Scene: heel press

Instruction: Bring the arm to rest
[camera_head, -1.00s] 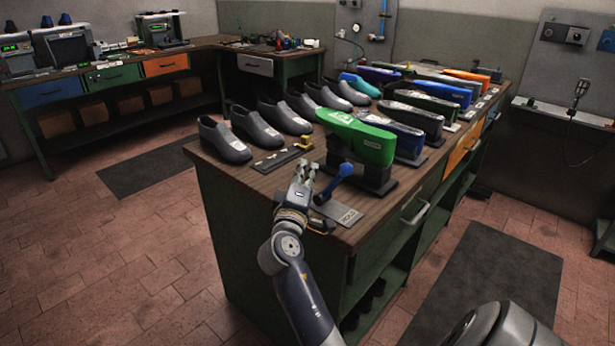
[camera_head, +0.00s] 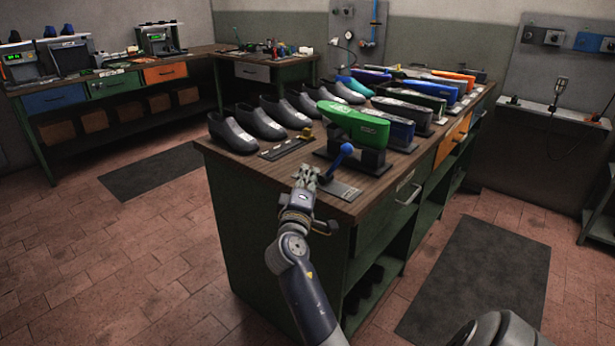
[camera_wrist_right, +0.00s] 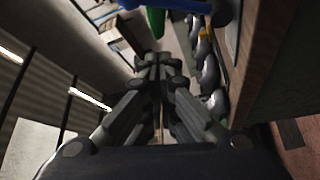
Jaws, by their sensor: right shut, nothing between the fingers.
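My right gripper (camera_head: 306,174) is shut and empty, at the near left edge of the bench (camera_head: 255,168) in the head view. Its closed fingers (camera_wrist_right: 158,65) also show in the right wrist view. The lever tilts up toward the right. My left gripper is not in view.
A drawer handle (camera_head: 408,195) sticks out at the bench's right face. The tiled floor (camera_head: 130,260) to the left is clear.

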